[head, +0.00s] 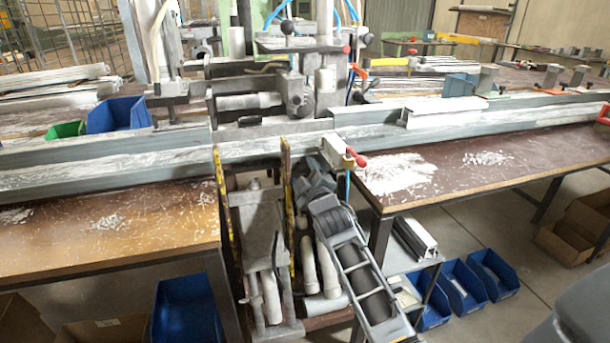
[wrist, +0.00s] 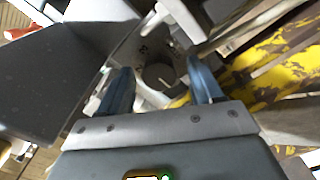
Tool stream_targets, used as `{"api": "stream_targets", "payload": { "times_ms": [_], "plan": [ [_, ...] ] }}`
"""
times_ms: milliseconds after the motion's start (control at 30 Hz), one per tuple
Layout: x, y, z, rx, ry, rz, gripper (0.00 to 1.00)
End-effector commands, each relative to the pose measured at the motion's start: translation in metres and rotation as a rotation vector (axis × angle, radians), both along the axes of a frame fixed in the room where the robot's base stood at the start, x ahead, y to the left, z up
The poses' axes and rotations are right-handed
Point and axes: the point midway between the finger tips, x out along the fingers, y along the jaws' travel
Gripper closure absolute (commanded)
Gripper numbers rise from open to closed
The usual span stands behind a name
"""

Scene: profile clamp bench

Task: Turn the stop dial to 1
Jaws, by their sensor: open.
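The stop dial shows in the wrist view as a grey round plate with small dark marks (wrist: 143,49) and a dark round knob (wrist: 158,76) at its middle. My gripper (wrist: 159,68) is open, its two blue-grey fingers on either side of the knob. Whether either finger touches the knob I cannot tell. Which number the dial is set to cannot be read. In the head view my gripper end (head: 312,176) is low at the bench front, between the two wooden tables. The dial cannot be made out there.
Worn yellow metal (wrist: 285,68) lies close right of my fingers in the wrist view. In the head view a long steel rail (head: 110,158) crosses above my gripper. A white block with a red-tipped lever (head: 337,150) sits just right. Blue bins (head: 492,272) stand lower right.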

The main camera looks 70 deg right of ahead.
Motion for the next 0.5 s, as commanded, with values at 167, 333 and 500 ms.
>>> {"api": "stream_targets", "payload": {
  "times_ms": [167,333,500],
  "plan": [
    [0.0005,-0.0003,0.0001,0.000,0.000,0.000,0.35],
    [0.0004,-0.0002,0.0001,0.000,0.000,0.000,0.45],
    [0.0003,-0.0001,0.0001,0.000,0.000,0.000,0.62]
  ]
}}
